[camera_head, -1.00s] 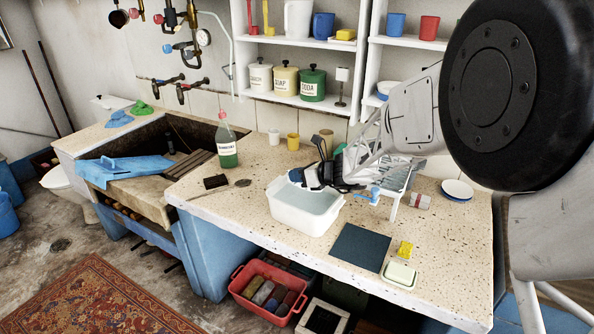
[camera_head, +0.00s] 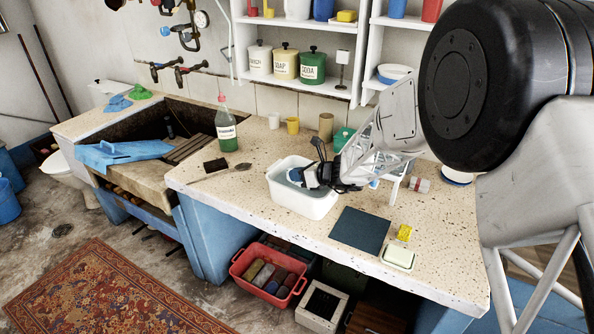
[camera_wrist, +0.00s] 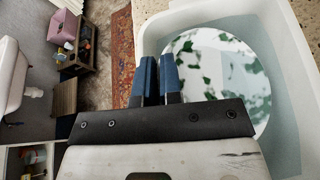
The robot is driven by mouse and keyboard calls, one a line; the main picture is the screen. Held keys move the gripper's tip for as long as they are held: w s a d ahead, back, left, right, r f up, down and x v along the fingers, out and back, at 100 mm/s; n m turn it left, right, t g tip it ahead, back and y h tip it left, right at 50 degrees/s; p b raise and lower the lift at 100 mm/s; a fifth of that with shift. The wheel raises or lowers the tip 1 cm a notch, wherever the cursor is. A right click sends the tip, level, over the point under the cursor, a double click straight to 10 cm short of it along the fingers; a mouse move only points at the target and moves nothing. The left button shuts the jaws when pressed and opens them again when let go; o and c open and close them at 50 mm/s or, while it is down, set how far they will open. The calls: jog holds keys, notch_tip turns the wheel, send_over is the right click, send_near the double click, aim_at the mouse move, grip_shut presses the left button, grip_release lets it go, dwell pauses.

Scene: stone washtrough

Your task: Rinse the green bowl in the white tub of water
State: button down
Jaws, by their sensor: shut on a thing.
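The white tub (camera_head: 305,203) stands on the speckled counter and holds water. My gripper (camera_head: 313,176) reaches into the tub from the right, below or near its rim. It is shut on a round, white dish with green leaf-like patches, which I take for the green bowl (camera_head: 294,175). In the wrist view the bowl (camera_wrist: 225,75) lies inside the tub, and the blue fingertips (camera_wrist: 156,78) are at its left edge. The exact contact is hidden, and I cannot tell how deep the bowl is in the water.
A dark mat (camera_head: 359,230), a yellow sponge (camera_head: 404,232) and a soap dish (camera_head: 398,257) lie right of the tub. A white rack (camera_head: 392,185) stands behind my gripper. A green bottle (camera_head: 226,128) stands at the left. The counter left of the tub is mostly clear.

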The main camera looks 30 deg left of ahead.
jog(key=shift+f, duration=1.35)
dwell(0.4)
notch_tip(320, 180, up, 12)
dwell(1.8)
jog(key=shift+r, duration=0.15)
dwell(1.0)
jog(key=shift+r, duration=1.95)
